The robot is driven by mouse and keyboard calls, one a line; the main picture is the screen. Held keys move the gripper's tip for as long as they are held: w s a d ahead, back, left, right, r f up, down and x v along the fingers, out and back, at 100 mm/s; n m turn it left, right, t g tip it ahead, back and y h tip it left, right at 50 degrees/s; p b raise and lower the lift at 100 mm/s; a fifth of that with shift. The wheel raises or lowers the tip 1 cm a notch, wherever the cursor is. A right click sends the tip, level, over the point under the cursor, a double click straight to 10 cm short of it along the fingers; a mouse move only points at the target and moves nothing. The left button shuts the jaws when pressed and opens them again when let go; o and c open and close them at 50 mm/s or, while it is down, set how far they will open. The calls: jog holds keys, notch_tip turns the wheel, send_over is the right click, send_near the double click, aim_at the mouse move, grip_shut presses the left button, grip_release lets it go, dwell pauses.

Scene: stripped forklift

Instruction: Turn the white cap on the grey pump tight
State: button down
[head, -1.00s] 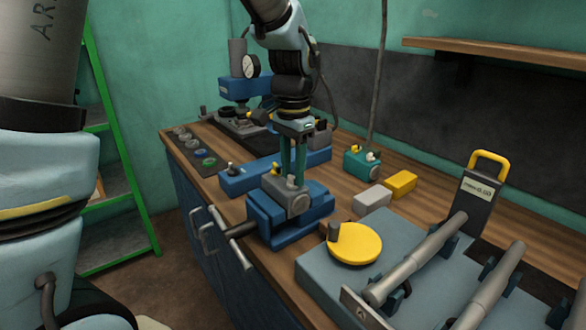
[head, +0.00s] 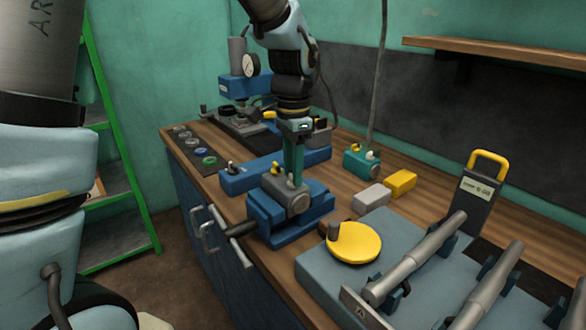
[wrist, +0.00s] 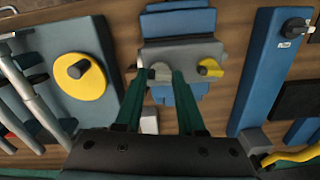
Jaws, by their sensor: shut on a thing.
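The grey pump (head: 287,202) sits in a blue vise (head: 262,222) at the front edge of the bench. It also shows below my fingers in the wrist view (wrist: 184,53). My gripper (head: 293,180) points down onto the pump's top with its green fingers.
A yellow disc with a dark knob (head: 354,243) lies on a grey block at right, next to metal cylinders (head: 415,260).

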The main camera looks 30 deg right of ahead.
jog(key=c, duration=0.5)
grip_release()
notch_tip(320, 180, up, 11)
jog(key=b, duration=0.2)
jog(key=shift+f, duration=0.1)
jog(key=w+a+f+n, duration=0.3)
jog(key=a+f+n, duration=0.1)
jog(key=a, duration=0.4)
jog(key=w+a+f+n, duration=0.3)
jog(key=a+f+n, duration=0.2)
jog(key=a, duration=0.4)
jog(key=s+a+f+n, duration=0.2)
jog(key=a+f+n, duration=0.1)
jog(key=a, duration=0.4)
jog(key=s+a+f+n+t, duration=0.1)
jog(key=a+f+n, duration=0.2)
jog(key=a, duration=0.4)
jog(key=shift+s+a+f+n+t, duration=0.15)
jog(key=shift+s+a+n+t, duration=0.2)
jog(key=shift+n, duration=0.55)
